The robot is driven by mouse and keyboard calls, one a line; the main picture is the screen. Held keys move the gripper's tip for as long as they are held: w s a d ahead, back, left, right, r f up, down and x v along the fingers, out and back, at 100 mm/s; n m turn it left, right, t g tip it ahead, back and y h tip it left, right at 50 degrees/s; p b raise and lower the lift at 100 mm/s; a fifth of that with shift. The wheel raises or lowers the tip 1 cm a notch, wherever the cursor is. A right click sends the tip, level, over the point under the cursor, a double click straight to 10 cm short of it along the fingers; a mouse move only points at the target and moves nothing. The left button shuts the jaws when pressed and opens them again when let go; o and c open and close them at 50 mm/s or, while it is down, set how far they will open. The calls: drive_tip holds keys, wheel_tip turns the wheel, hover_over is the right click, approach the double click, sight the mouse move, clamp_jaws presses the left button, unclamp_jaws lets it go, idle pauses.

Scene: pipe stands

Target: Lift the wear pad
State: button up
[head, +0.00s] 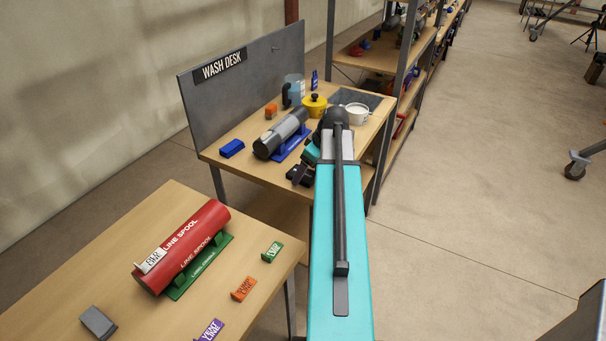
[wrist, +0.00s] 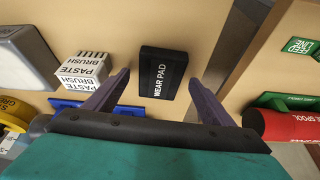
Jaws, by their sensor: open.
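The wear pad (wrist: 162,72) is a flat black block with white lettering. It lies on the wash desk's wooden top near its edge, in the middle of the wrist view. My gripper (wrist: 160,79) is open, with one purple finger to each side of the pad in that view. I cannot tell whether the fingers touch the pad or how far above it they are. In the head view my gripper (head: 301,174) is over the front of the wash desk, and I cannot make out the pad there.
A white paste brush block (wrist: 84,70) stands left of the pad, close to one finger. A blue stand (head: 290,143) holds a grey cylinder (head: 279,134). A yellow pot (head: 315,104) is behind. A gap separates the desk from the table with the red line spool (head: 190,240).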

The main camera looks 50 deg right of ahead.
drive_tip(key=shift+w+f, duration=0.15)
drive_tip(key=shift+f, duration=0.25)
drive_tip(key=shift+c, duration=0.6)
drive_tip(key=c, duration=1.1)
